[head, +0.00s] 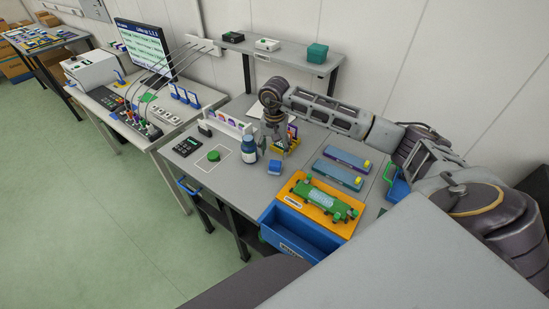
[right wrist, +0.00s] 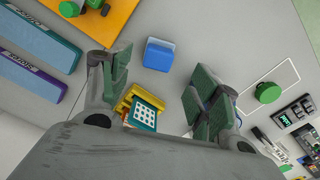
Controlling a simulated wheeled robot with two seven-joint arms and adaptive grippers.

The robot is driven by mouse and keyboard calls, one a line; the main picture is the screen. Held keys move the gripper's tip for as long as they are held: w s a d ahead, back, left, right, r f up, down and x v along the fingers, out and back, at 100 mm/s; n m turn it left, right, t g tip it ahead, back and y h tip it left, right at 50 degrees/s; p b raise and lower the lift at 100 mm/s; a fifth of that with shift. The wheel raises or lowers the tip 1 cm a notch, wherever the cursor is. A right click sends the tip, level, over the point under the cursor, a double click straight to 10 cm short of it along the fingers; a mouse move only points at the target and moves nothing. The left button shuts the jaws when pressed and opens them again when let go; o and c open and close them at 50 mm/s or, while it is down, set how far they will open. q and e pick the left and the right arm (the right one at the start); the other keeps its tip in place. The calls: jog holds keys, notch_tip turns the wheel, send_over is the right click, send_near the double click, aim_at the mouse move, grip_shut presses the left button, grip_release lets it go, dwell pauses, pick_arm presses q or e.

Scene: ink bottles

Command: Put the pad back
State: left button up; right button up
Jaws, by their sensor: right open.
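A small blue block (head: 274,167), which may be the pad, lies on the grey table near the blue ink bottle (head: 249,151). In the right wrist view the blue block (right wrist: 159,54) lies just beyond the gap between my fingers, apart from them. My right gripper (head: 287,147) points down over the table, open and empty; its spread fingers also show in the right wrist view (right wrist: 162,90). A yellow holder (head: 291,148) with a patterned card is behind the gripper, partly hidden. A green disc (head: 214,156) lies left of the bottle. My left gripper is not in view.
An orange board with a green device (head: 325,197) lies to the right, above an open blue drawer (head: 300,236). Teal and purple boxes (head: 347,158) lie behind it. A calculator-like keypad (head: 187,147) is at the left.

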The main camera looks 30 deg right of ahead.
jog(key=shift+r, duration=1.75)
jog(key=shift+f, duration=0.1)
